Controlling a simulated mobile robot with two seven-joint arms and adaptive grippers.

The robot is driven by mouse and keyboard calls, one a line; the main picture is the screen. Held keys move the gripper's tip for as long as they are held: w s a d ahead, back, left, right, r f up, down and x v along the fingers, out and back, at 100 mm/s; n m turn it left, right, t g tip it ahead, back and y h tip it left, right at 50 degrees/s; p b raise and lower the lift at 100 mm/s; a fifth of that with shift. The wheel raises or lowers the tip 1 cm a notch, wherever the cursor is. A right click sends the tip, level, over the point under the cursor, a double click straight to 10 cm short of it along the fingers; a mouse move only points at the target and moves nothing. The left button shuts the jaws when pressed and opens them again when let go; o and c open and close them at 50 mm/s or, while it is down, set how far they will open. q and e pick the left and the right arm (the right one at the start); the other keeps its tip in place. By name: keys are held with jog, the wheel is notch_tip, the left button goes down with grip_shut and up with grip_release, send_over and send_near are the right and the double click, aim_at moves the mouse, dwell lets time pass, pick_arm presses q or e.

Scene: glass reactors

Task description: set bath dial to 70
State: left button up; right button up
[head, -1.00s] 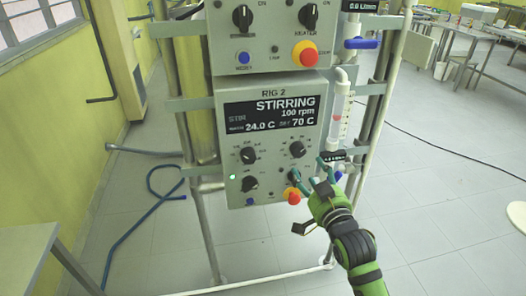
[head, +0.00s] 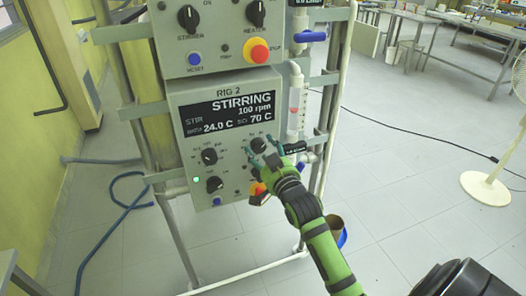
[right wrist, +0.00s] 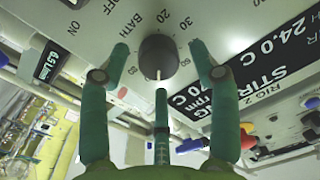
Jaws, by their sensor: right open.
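The bath dial (right wrist: 158,58) is a black round knob beside the word BATH, with printed numbers around it. Its white pointer mark faces the bottom of the right wrist view. In the head view the dial (head: 258,145) is at the upper right of the lower knobs on the Rig 2 panel (head: 238,128). The display (head: 229,111) reads STIRRING, 100 rpm, 24.0 C and set 70 C. My right gripper (head: 266,155) is open at the dial. In the right wrist view its fingers (right wrist: 158,55) stand spread around the knob, with visible gaps. My left gripper is out of view.
Other black knobs (head: 209,156) sit left of the dial. A red and yellow button (head: 257,188) is partly hidden below my gripper. A flow tube (head: 295,100) with a blue valve stands right of the panel. A white fan stand (head: 487,185) stands on open floor at right.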

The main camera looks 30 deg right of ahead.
jog(key=c, duration=1.1)
jog(key=shift+r+m+p, duration=0.2)
jog(key=shift+m+p, duration=0.3)
jog(key=shift+p, duration=0.1)
jog(key=shift+c, duration=0.2)
jog(key=shift+m+p, duration=0.45)
jog(key=shift+m, duration=0.35)
jog(key=shift+f, duration=0.1)
jog(key=o, duration=1.1)
jog(key=shift+o, duration=0.2)
jog(key=shift+f, duration=0.1)
